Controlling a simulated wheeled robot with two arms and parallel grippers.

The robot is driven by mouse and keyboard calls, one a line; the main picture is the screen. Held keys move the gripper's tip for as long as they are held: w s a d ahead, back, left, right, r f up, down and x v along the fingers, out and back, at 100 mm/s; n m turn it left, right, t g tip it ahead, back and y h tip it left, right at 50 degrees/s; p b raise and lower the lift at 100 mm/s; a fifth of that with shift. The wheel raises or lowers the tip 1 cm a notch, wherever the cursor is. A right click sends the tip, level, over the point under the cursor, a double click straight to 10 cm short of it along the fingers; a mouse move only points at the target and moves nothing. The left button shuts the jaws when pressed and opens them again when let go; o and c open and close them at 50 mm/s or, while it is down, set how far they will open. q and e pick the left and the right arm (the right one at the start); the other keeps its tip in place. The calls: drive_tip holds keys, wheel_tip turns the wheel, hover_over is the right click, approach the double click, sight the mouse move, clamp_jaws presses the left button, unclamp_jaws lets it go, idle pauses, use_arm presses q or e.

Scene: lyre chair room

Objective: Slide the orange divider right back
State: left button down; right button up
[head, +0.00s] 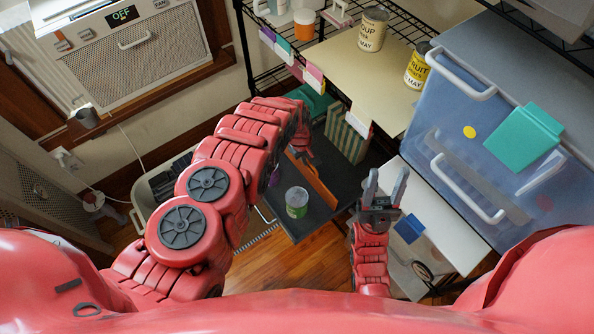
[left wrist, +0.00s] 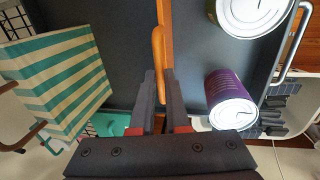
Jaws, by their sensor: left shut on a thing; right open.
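The orange divider (head: 322,188) stands in a dark pull-out tray (head: 335,208) on the low shelf. In the left wrist view the divider (left wrist: 165,22) runs away from my gripper. My left gripper (head: 304,154) is at the divider's far end; in the left wrist view its fingers (left wrist: 154,78) are closed around a rounded orange end piece. My right gripper (head: 384,182) is open and empty, beside the tray on the right. The arm partly hides the tray's far part.
A green-labelled can (head: 297,204) and a purple can (left wrist: 230,98) stand on one side of the divider. A green-striped box (head: 346,135) is on the other side. A white surface with a blue item (head: 409,228) and a blue bin (head: 470,125) lie right.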

use_arm(q)
drive_tip(key=w+d+b, duration=0.4)
drive_tip(key=d+b, duration=0.2)
drive_tip(key=b, duration=0.2)
drive_tip(key=shift+w, duration=0.2)
drive_tip(key=shift+d, duration=0.1)
drive_tip(key=c, duration=0.9)
unclamp_jaws()
